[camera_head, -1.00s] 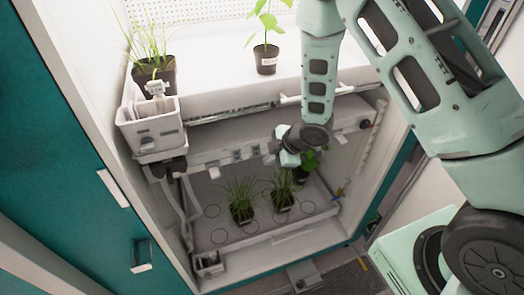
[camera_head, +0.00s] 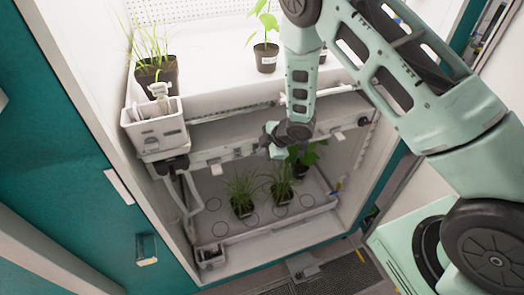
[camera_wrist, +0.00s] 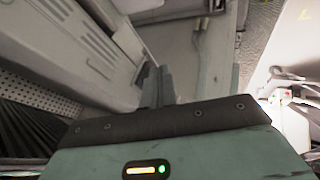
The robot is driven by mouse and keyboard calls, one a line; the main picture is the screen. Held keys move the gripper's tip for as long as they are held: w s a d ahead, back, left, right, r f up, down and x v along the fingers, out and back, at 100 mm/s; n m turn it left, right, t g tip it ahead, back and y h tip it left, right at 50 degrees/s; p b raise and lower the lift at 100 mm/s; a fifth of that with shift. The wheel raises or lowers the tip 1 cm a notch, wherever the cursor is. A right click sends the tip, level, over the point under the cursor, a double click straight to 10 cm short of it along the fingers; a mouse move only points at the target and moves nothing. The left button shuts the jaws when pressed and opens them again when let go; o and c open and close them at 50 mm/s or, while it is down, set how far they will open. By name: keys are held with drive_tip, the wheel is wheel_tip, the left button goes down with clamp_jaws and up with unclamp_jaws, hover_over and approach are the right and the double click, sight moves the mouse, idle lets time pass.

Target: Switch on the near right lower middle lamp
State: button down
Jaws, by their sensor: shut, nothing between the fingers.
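The growth chamber stands open, with a pale shelf front (camera_head: 225,154) across its middle above the lower compartment. Small fittings sit along that front edge; I cannot tell which one belongs to the near right lower middle lamp. My gripper (camera_head: 277,153) is at this front edge, right of the middle, and hides part of it. In the wrist view my gripper's dark fingers (camera_wrist: 157,87) are shut and empty. Long pale ribbed panels (camera_wrist: 75,30) fill the upper left there, and I cannot tell if any is lit.
Below, a tray (camera_head: 265,226) holds grassy pots (camera_head: 241,207) and a leafy plant (camera_head: 303,155) close to my gripper. A white caddy (camera_head: 157,132) hangs at the left edge. Potted plants (camera_head: 265,57) stand on the upper shelf. A teal door (camera_head: 75,190) is at left.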

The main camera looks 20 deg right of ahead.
drive_tip(key=shift+w+b, duration=0.15)
drive_tip(key=shift+b, duration=0.45)
drive_tip(key=shift+r+p, duration=0.5)
drive_tip(key=shift+r, duration=0.3)
